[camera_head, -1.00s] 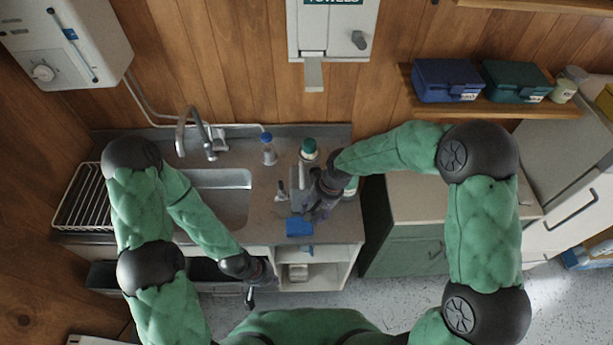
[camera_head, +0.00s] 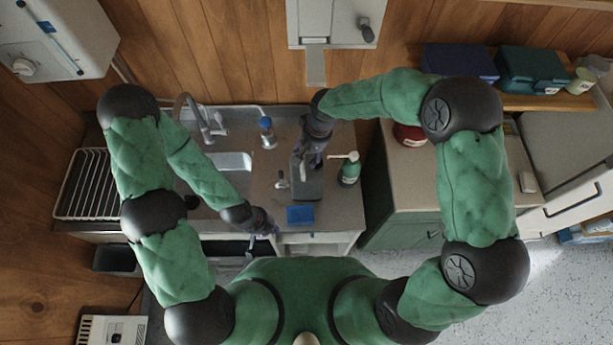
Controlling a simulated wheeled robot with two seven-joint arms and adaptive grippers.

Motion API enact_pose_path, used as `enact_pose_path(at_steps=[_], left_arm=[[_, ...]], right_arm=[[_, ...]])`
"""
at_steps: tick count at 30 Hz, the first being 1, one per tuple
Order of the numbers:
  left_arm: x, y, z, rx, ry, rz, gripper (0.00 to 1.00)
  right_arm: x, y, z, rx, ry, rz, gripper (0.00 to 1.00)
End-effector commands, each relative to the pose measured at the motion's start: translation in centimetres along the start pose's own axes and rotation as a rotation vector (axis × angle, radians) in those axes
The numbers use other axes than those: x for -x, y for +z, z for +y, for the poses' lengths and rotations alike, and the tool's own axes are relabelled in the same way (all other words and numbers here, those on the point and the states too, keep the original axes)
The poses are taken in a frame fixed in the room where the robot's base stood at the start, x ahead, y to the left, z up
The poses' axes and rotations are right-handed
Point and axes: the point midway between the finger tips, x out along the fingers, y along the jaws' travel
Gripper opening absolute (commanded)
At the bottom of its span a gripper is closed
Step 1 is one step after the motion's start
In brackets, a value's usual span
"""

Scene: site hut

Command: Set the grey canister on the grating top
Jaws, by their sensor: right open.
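My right gripper (camera_head: 312,160) is open and points down over a grey, box-like thing (camera_head: 309,186) on the sink counter. The gripper hides the thing's far end, and I cannot tell whether it touches it. I cannot tell for sure whether this is the grey canister, and I make out no other clear grey canister. I cannot pick out a grating top with certainty. A wire rack (camera_head: 70,214) stands at the left end of the counter. My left gripper (camera_head: 268,232) is at the counter's front edge, left of a blue sponge-like block (camera_head: 300,215); its fingers are too small to read.
A blue-capped bottle (camera_head: 267,140) and a green pump bottle (camera_head: 349,172) stand on the counter. A tap (camera_head: 190,110) rises behind the sink. A red thing (camera_head: 408,136) sits partly hidden on the cabinet (camera_head: 403,192). A white appliance (camera_head: 112,331) is at the lower left.

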Motion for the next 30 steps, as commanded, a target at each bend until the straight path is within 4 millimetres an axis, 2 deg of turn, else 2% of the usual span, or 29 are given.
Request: enact_pose_path(at_steps=[5,13,22,23,28,30], left_arm=[[0.5,0.1,0.2,0.000,0.000,-0.001,0.00],[1.1,0.1,0.4,0.000,0.000,0.000,0.00],[1.1,0.1,0.4,0.000,0.000,0.000,0.00],[1.1,0.1,0.4,0.000,0.000,-0.001,0.00],[1.1,0.1,0.4,0.000,0.000,0.000,0.00],[1.1,0.1,0.4,0.000,0.000,0.000,0.00]], right_arm=[[-1.4,0.0,0.0,-0.001,0.000,-0.003,0.54],[-4.8,-0.2,-0.1,-0.001,0.000,-0.001,0.54],[-5.3,-0.2,-0.1,0.000,-0.001,0.001,0.54],[-5.3,-0.2,-0.1,0.000,-0.001,0.001,0.48],[-5.3,-0.2,-0.1,0.000,-0.001,0.001,0.00],[-5.3,-0.2,-0.1,0.000,-0.001,0.001,0.00]])
